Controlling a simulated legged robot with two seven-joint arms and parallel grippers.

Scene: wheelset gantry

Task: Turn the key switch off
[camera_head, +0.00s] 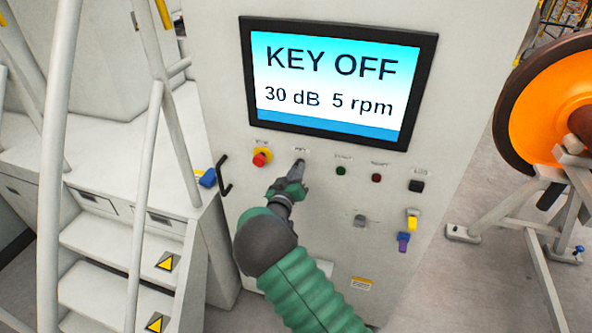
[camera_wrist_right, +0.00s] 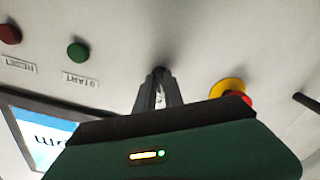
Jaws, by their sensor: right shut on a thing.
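The key switch (camera_wrist_right: 159,71) is on the pale cabinet front, under a small label and to the right of the red emergency button. My right gripper (camera_head: 299,164) is shut on it, and its fingertips (camera_wrist_right: 158,78) hide most of it. I cannot make out the key's angle. The screen (camera_head: 330,83) above reads "KEY OFF", "30 dB" and "5 rpm". My left gripper is not in view.
On the cabinet (camera_head: 232,115) are the red emergency button (camera_head: 260,159) on its yellow base, a green button (camera_head: 340,171), a dark red button (camera_head: 376,178) and a black switch (camera_head: 416,186). White stairs (camera_head: 115,245) stand left. An orange wheel (camera_head: 550,100) stands right.

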